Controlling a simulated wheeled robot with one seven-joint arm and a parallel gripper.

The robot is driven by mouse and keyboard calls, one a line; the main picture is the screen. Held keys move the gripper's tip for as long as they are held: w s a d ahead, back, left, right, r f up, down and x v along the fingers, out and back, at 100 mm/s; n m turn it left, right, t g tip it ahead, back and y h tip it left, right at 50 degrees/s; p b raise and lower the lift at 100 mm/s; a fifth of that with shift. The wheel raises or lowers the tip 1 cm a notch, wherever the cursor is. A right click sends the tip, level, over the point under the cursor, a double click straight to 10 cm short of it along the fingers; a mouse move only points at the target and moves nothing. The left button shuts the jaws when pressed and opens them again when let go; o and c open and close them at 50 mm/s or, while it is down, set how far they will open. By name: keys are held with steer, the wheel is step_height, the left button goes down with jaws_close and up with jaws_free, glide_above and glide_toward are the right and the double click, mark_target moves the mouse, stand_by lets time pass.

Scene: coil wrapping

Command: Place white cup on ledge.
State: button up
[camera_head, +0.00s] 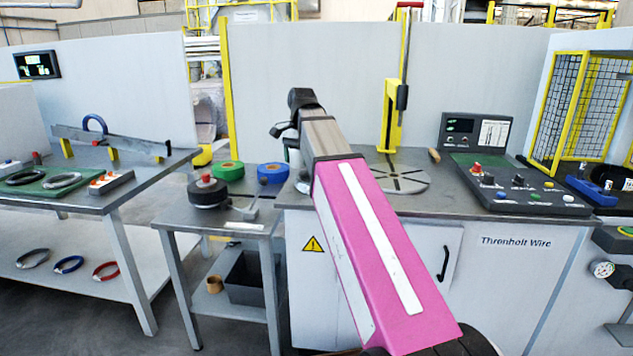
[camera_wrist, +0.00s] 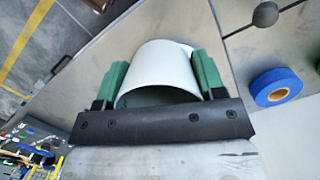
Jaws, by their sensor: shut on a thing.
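The white cup (camera_wrist: 158,70) is between the two green-padded fingers of my gripper (camera_wrist: 162,80) in the wrist view. My gripper is shut on the cup, with a finger against each side. The cup's open rim faces the gripper's dark crossbar, which hides part of it. In the head view my pink and grey arm reaches over the bench, and the cup and fingertips are hidden behind the arm's end. I cannot make out which surface is the ledge.
A blue tape roll (camera_head: 272,173), a green roll (camera_head: 229,171) and a black roll (camera_head: 207,192) are on the small side table (camera_head: 228,216). The bench holds a round slotted plate (camera_head: 400,178) and a control panel (camera_head: 520,185). Partition walls stand behind.

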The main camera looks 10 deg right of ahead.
steer(key=w+d+f, duration=0.2)
steer(key=w, duration=0.1)
steer(key=w+d+f, duration=0.2)
steer(key=d, duration=0.1)
steer(key=w+d+f, duration=0.2)
steer(key=w+f, duration=0.1)
steer(key=shift+w+d, duration=0.25)
steer(key=shift+w, duration=0.05)
steer(key=shift+f, duration=1.95)
steer(key=shift+f, duration=0.1)
steer(key=o, duration=1)
